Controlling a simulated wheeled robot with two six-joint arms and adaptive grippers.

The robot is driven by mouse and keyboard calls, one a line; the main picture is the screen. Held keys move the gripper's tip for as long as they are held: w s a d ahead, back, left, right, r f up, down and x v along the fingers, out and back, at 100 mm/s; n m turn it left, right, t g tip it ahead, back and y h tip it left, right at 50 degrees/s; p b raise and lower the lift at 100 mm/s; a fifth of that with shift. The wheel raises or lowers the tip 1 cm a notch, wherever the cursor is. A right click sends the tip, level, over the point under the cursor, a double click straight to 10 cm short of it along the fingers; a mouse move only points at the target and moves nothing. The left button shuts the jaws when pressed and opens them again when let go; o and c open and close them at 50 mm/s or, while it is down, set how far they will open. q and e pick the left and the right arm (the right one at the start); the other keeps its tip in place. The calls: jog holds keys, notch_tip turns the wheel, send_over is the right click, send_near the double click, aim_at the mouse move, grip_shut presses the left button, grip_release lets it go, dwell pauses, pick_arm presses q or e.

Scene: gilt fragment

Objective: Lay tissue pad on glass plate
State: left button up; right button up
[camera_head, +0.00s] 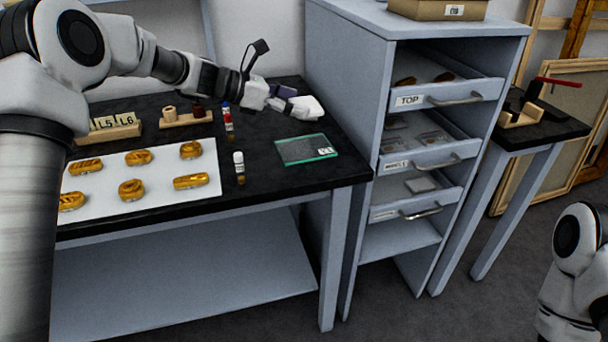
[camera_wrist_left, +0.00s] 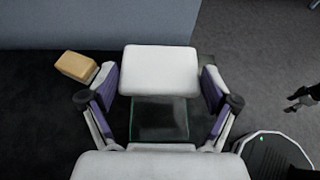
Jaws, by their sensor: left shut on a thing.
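The tissue pad (camera_head: 306,108) is a white, rounded block at the end of my left gripper (camera_head: 284,98), above the black bench top. In the left wrist view the pad (camera_wrist_left: 160,70) sits between the two purple-lined fingers of the gripper (camera_wrist_left: 159,82), which is shut on it. The glass plate (camera_head: 306,149) is a greenish clear square with a small white label, lying near the bench's right end. In the left wrist view the plate (camera_wrist_left: 160,120) shows below the pad, partly covered by it; the pad is apart from the plate. My right gripper is out of view.
Two small vials (camera_head: 239,164) (camera_head: 228,119) stand left of the plate. A white sheet (camera_head: 105,194) holds several gilt pieces. A grey drawer cabinet (camera_head: 345,70) with open drawers adjoins the bench at right. A tan block (camera_wrist_left: 76,66) shows in the wrist view.

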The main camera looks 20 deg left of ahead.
aim_at(297, 148)
pick_arm(q)
jog(key=shift+d+f, duration=0.1)
jog(key=shift+d, duration=0.05)
notch_tip(297, 148, down, 9)
jog(key=shift+r+b, duration=0.15)
jog(key=shift+b, duration=0.65)
jog(key=shift+f, duration=0.35)
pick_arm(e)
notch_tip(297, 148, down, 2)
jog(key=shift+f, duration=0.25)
pick_arm(q)
jog(key=shift+f, duration=0.15)
jog(key=o, duration=0.5)
jog(key=shift+o, duration=0.2)
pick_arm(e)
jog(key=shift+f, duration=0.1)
